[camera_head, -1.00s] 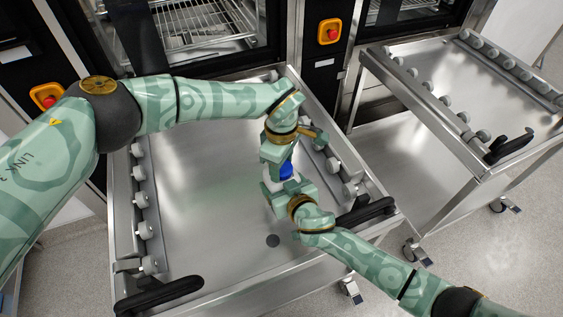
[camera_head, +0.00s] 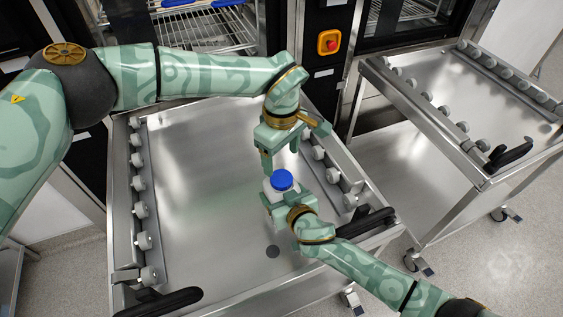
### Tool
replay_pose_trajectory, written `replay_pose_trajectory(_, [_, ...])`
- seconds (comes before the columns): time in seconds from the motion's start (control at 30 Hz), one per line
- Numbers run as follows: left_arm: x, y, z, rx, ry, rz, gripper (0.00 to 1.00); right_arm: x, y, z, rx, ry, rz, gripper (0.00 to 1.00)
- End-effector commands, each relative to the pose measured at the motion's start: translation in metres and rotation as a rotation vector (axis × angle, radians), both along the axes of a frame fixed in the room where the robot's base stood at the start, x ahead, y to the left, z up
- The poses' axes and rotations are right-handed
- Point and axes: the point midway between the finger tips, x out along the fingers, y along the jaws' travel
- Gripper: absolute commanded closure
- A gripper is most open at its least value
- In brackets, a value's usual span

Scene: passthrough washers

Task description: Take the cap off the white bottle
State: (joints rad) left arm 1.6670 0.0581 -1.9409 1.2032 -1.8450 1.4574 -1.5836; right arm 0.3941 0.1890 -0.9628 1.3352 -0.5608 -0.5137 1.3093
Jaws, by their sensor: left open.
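The white bottle (camera_head: 269,189) stands upright in the middle of the picture, over the near cart's steel top, with its blue cap (camera_head: 282,180) on it. My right gripper (camera_head: 278,203) is at the bottle's body from the near side; its fingers seem to be around the bottle, which hides part of them. My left gripper (camera_head: 281,158) points down just above and behind the cap. Its fingers are apart, with nothing between them, and clear of the cap. Most of the bottle's body is hidden by the cap and my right gripper.
The near steel cart (camera_head: 200,200) has rows of grey rollers along both sides and black handles (camera_head: 365,222) at its front. A second cart (camera_head: 470,100) stands at the right. Washers with a red stop button (camera_head: 331,43) stand behind. The cart's left half is clear.

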Motion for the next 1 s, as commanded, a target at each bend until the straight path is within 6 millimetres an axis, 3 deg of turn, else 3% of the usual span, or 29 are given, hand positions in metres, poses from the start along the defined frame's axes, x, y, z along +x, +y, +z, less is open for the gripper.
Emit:
replay_pose_trajectory(0.07, [0.0, 0.0, 0.005, 0.001, 0.001, -0.057, 0.31, 0.0, 0.0, 0.0, 0.0, 0.0, 0.0, 0.88])
replay_pose_trajectory(0.17, [-0.001, 0.0, -0.002, 0.0, 0.003, -0.077, 0.31, 0.0, 0.0, 0.0, 0.0, 0.0, 0.0, 0.88])
replay_pose_trajectory(0.4, [-0.001, 0.0, -0.043, 0.001, 0.004, -0.073, 0.31, 0.0, 0.0, 0.0, 0.0, 0.0, 0.0, 0.88])
replay_pose_trajectory(0.6, [-0.001, 0.0, -0.067, 0.001, 0.002, -0.073, 0.31, 0.0, 0.0, 0.0, 0.0, 0.0, 0.0, 0.88])
replay_pose_trajectory(0.93, [0.0, 0.0, -0.072, 0.0, 0.0, -0.073, 0.31, 0.0, 0.0, 0.0, 0.0, 0.0, 0.0, 0.88])
replay_pose_trajectory(1.0, [0.0, 0.0, -0.072, 0.0, 0.0, -0.073, 0.47, 0.0, 0.0, 0.0, 0.0, 0.0, 0.0, 0.88])
